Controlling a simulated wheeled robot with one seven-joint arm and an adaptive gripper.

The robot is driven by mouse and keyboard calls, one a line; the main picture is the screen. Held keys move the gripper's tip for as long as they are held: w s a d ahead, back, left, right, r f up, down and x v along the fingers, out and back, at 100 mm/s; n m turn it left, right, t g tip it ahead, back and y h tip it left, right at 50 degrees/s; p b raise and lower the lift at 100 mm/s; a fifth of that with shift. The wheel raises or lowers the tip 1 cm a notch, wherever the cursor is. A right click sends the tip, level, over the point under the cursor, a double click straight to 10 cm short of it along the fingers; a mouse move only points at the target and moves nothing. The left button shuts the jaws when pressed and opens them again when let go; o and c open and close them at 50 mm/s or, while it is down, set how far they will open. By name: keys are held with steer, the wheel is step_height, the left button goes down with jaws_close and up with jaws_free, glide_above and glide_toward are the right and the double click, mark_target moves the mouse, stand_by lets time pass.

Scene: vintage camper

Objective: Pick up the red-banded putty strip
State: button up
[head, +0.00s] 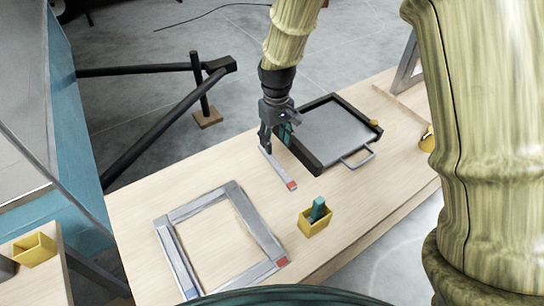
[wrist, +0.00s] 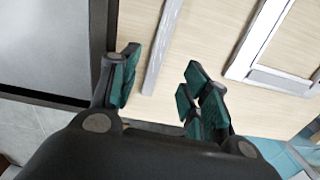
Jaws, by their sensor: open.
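The red-banded putty strip (head: 276,168) is a thin grey bar with a red end, lying on the wooden bench. My gripper (head: 269,140) is open at the strip's far end, away from the red band. In the wrist view the strip (wrist: 163,45) runs up from between the spread teal-padded fingers of my gripper (wrist: 160,88), apart from both. Its red end is out of that view. I cannot tell the gripper's exact height above the bench.
A dark-rimmed tray (head: 313,161) with a handle lies close on the strip's right. A grey square frame (head: 180,213) with a red mark at one corner lies at the front left. A yellow box (head: 315,224) holding a teal block stands nearby. Bare bench (head: 150,195) shows on the left.

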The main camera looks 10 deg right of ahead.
mark_target(276, 164)
steer(key=s+f, duration=0.1)
steer(key=s+f+p, duration=0.1)
steer(key=shift+s+d+f, duration=0.1)
steer(key=shift+s+f, duration=0.05)
steer(key=shift+s, duration=0.15)
steer(key=shift+s+d, duration=0.1)
steer(key=shift+s, duration=0.3)
steer(key=w+f, duration=0.3)
steer(key=shift+p, duration=0.35)
steer(key=shift+s+f+p, duration=0.35)
steer(key=shift+s+p, duration=0.05)
steer(key=shift+p, duration=0.05)
steer(key=shift+f, duration=0.25)
steer(key=f, duration=0.1)
steer(key=w+f+p, duration=0.1)
steer(key=f, duration=0.1)
steer(key=shift+s, duration=0.3)
steer(key=shift+w+f, duration=0.1)
steer(key=shift+w, duration=0.05)
steer(key=shift+c, duration=1.1)
jaws_close()
